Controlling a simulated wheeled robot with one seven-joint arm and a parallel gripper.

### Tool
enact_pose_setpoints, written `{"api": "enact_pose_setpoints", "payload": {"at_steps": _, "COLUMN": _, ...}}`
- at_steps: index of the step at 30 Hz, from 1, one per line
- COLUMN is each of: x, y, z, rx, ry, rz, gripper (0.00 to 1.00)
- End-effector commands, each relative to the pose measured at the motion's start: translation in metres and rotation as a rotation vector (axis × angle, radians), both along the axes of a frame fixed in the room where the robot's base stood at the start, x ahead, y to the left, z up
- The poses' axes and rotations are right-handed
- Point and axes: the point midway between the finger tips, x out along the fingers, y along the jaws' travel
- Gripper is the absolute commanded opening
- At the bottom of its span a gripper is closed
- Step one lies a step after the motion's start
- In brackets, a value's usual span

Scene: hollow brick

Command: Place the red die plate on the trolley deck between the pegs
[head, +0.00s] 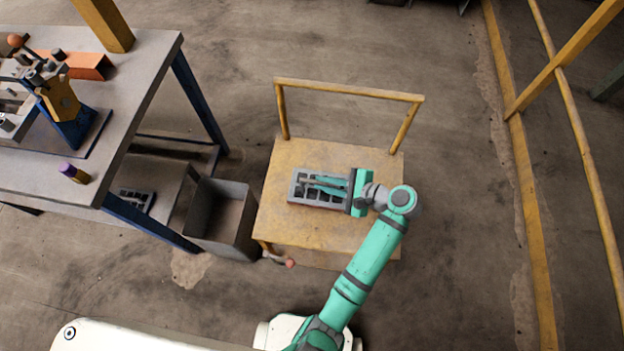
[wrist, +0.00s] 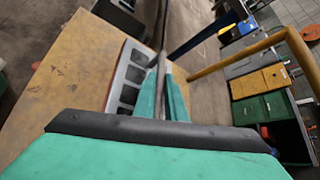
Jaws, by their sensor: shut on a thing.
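The die plate (head: 318,200) is grey on top with several dark openings and a red side. It lies flat over the middle of the yellow trolley deck (head: 290,229); I cannot tell whether it touches the deck or is just above. My teal gripper (head: 312,184) reaches in from the right and is shut on the plate. In the wrist view the plate (wrist: 128,80) shows beside the fingers (wrist: 163,68), with its red edge toward the deck (wrist: 75,75). The rest of the plate is hidden behind the gripper. I cannot make out the pegs.
The trolley's yellow handle (head: 350,90) stands at the deck's far side. A grey bin (head: 222,215) stands close on the left, beside a workbench (head: 140,85) with another plate (head: 135,200) on its lower shelf. A yellow railing (head: 583,130) runs at right.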

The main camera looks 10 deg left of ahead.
Motion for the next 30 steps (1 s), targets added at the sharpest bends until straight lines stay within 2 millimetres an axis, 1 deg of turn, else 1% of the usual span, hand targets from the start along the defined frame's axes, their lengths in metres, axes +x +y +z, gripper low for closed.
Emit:
{"api": "enact_pose_setpoints", "payload": {"at_steps": 3, "x": 0.005, "y": -0.011, "z": -0.011, "rx": 0.001, "ry": -0.004, "rz": -0.002, "gripper": 0.00}}
{"api": "enact_pose_setpoints", "payload": {"at_steps": 6, "x": 0.008, "y": -0.017, "z": -0.018, "rx": 0.001, "ry": -0.005, "rz": -0.001, "gripper": 0.00}}
{"api": "enact_pose_setpoints", "payload": {"at_steps": 15, "x": 0.011, "y": -0.025, "z": -0.030, "rx": 0.001, "ry": -0.005, "rz": -0.001, "gripper": 0.00}}
{"api": "enact_pose_setpoints", "payload": {"at_steps": 22, "x": 0.010, "y": -0.024, "z": -0.056, "rx": 0.001, "ry": -0.003, "rz": -0.001, "gripper": 0.00}}
{"api": "enact_pose_setpoints", "payload": {"at_steps": 24, "x": 0.010, "y": -0.024, "z": -0.059, "rx": 0.000, "ry": -0.004, "rz": -0.001, "gripper": 0.00}}
{"api": "enact_pose_setpoints", "payload": {"at_steps": 29, "x": 0.010, "y": -0.024, "z": -0.060, "rx": 0.000, "ry": -0.005, "rz": 0.000, "gripper": 0.00}}
{"api": "enact_pose_setpoints", "payload": {"at_steps": 30, "x": 0.009, "y": -0.024, "z": -0.061, "rx": -0.001, "ry": -0.001, "rz": 0.000, "gripper": 0.15}}
